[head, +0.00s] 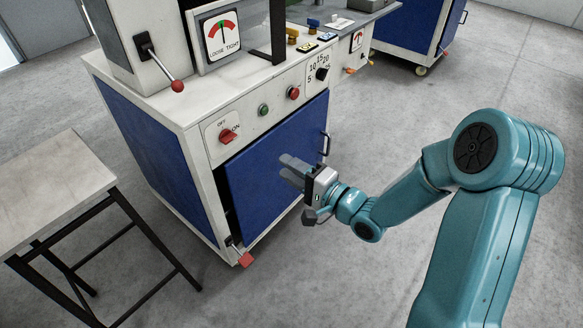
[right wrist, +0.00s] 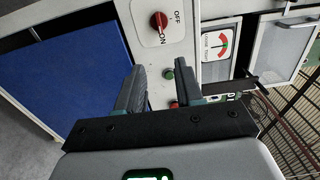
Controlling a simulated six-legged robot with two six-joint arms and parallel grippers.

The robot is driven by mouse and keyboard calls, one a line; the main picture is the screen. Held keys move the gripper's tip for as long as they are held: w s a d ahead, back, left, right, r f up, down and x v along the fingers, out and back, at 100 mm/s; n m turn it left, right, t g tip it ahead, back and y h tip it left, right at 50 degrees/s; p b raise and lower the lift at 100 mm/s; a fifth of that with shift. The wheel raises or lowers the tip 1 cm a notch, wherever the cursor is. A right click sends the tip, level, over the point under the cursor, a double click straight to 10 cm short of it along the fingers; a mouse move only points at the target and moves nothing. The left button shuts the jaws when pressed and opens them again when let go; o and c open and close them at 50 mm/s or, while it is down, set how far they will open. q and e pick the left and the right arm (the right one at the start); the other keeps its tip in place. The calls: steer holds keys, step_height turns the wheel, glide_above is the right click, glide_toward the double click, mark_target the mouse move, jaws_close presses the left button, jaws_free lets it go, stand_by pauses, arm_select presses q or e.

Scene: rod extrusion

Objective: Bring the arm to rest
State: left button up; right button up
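My right arm (head: 400,203) reaches in from the right in the head view, bent at the elbow. Its right gripper (head: 286,170) hangs in front of the blue door (head: 262,170) of the white machine, below the control panel. In the right wrist view the two dark fingers (right wrist: 160,80) stand apart with nothing between them. The green button (right wrist: 169,73) shows in the gap. The red OFF/ON switch (right wrist: 158,22) lies beyond the fingers and also shows in the head view (head: 228,136). I cannot tell whether the gripper touches the door. My left gripper is out of view.
The panel carries a green button (head: 263,110), a red button (head: 293,92) and a numbered dial (head: 321,73). A red-knobbed lever (head: 177,86) and a LOOSE/TIGHT gauge (head: 221,32) sit above. A table (head: 50,180) stands left. Floor is clear right.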

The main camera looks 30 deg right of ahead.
stand_by(0.5)
steer(key=s+a+f+n+g, duration=0.1)
steer(key=s+a+f+g, duration=0.15)
steer(key=a+f, duration=0.55)
steer(key=s+a+f+g, duration=0.1)
steer(key=a+f+g, duration=0.35)
steer(key=f, duration=0.55)
steer(key=s+a+f+n+g+h, duration=0.1)
steer(key=s+f+n+g, duration=0.45)
steer(key=s, duration=0.35)
steer(key=s+a+f+n+g+h, duration=0.1)
steer(key=s+f+n+g, duration=0.35)
steer(key=s+f, duration=0.35)
step_height(320, 180, up, 24)
steer(key=n+p, duration=0.1)
steer(key=p, duration=2.1)
steer(key=shift+s+d+p, duration=0.25)
steer(key=shift+s+p, duration=0.15)
